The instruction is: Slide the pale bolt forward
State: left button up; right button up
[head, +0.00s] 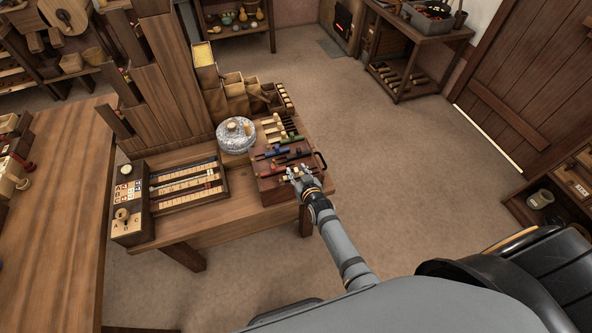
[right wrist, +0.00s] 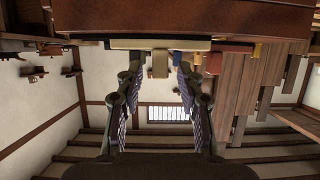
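The pale bolt (right wrist: 160,64) shows in the right wrist view as a cream knob under a cream bar, along the edge of the reddish-brown bolt box (right wrist: 190,18). In the head view the bolt box (head: 266,186) stands at the right end of the bench, with green, blue and red bolts on top. My right gripper (right wrist: 158,82) is open, one finger on each side of the pale knob, with gaps visible on both sides. In the head view the right gripper (head: 298,180) is at the box's near edge and partly hides the pale bolt. My left gripper is not in view.
A red knob (right wrist: 212,63) is close beside the right gripper's finger in the wrist view. A round grey stone quern (head: 236,135) and a slatted counting tray (head: 186,187) stand left of the box. A dark handle (head: 321,162) sticks out at its right.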

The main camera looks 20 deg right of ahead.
jog(key=shift+x, duration=0.85)
jog(key=shift+s, duration=0.1)
grip_shut()
